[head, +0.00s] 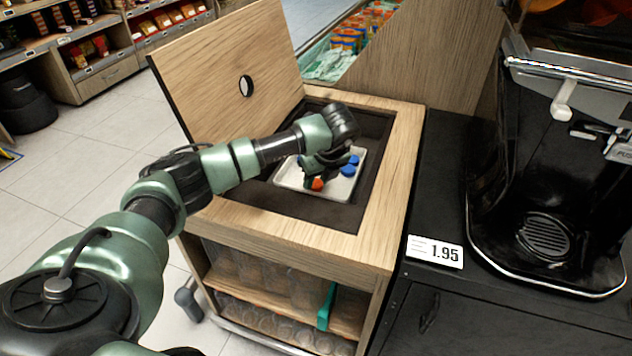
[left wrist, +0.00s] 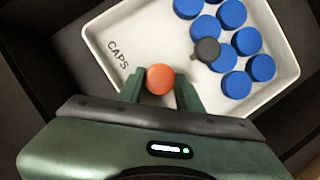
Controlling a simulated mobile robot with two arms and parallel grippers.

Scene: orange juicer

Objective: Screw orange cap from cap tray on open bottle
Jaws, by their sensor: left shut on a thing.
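The orange cap (left wrist: 160,79) is between the two fingers of my left gripper (left wrist: 160,92), which is shut on it. In the head view the orange cap (head: 317,184) shows just below the left gripper (head: 322,172), over the front part of the cap tray (head: 341,193). In the left wrist view the white tray (left wrist: 118,75) reads "CAPS". Several blue caps (left wrist: 249,41) and one dark grey cap (left wrist: 207,50) lie in it. No open bottle stands out on the counter. My right gripper is not in view.
The tray sits in a dark recess (head: 300,208) of a wooden cabinet with a raised lid (head: 215,75). Several clear bottles (head: 265,275) stand on shelves below. The black juicer (head: 545,220) is at right, beside a price sign (head: 435,252).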

